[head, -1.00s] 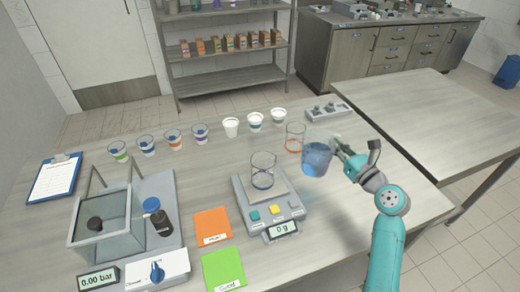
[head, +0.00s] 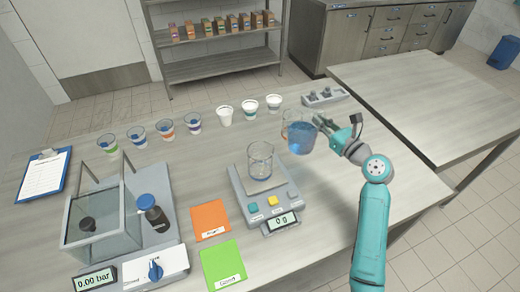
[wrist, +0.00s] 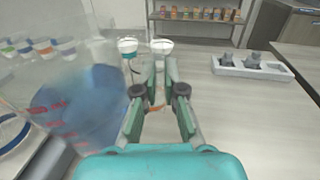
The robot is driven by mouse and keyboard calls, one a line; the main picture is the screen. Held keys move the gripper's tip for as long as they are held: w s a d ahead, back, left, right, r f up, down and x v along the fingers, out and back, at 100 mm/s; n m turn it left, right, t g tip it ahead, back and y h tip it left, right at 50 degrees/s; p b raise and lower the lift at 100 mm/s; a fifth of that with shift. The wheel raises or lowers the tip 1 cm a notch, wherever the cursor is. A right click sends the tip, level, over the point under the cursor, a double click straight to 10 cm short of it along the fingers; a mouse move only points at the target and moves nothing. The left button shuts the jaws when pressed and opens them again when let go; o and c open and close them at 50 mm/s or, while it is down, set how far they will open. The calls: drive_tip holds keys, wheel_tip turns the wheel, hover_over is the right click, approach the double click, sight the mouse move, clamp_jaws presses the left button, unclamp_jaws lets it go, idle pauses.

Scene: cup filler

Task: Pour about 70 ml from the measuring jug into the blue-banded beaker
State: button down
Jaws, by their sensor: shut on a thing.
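The measuring jug (head: 301,139) holds blue liquid and hangs above the table, right of and behind the scale. It also fills the left of the wrist view (wrist: 75,110), where red markings show on its wall. My gripper (head: 322,122) is shut on the jug at its right side; the grip point itself is hard to make out. The blue-banded beaker (head: 260,161) is clear, looks empty and stands upright on the scale (head: 242,202). The scale's display (head: 282,221) reads 0 g. The jug is apart from this beaker and looks close to upright.
An orange-banded beaker (head: 286,119) is partly hidden behind the jug. Several cups (head: 193,122) stand in a row behind the scale. A grey tray (head: 325,96) lies at the back. A glass-walled chamber (head: 98,217) and orange card (head: 210,220) are left. The right table (head: 430,110) is bare.

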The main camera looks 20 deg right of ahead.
sight(318, 116)
drive_tip(key=a+r+n, duration=0.1)
drive_tip(key=r+n, duration=0.2)
drive_tip(key=shift+s+a, duration=0.2)
drive_tip(key=shift+a, duration=0.2)
drive_tip(key=a+r+n, duration=0.4)
drive_tip(key=r, duration=0.1)
drive_tip(key=shift+s+r+n, duration=0.2)
drive_tip(key=shift+s+n, duration=0.1)
drive_tip(key=shift+s, duration=0.15)
drive_tip(key=shift+a+r+n+p, duration=0.15)
drive_tip(key=shift+r+n+p, duration=0.1)
drive_tip(key=shift+n+p, duration=0.05)
drive_tip(key=shift+s+a+r+n, duration=0.15)
drive_tip(key=shift+a+r+n, duration=0.3)
drive_tip(key=shift+r+n, duration=0.2)
drive_tip(key=shift+a+r+y+p, duration=0.1)
drive_tip(key=shift+y+p, duration=0.2)
drive_tip(key=shift+p, duration=0.1)
drive_tip(key=shift+s+a+r+n+p, duration=0.1)
drive_tip(key=shift+a+r+n+p, duration=0.2)
drive_tip(key=shift+r+n+p, duration=0.4)
idle(1.2)
drive_tip(key=shift+f+m, duration=0.25)
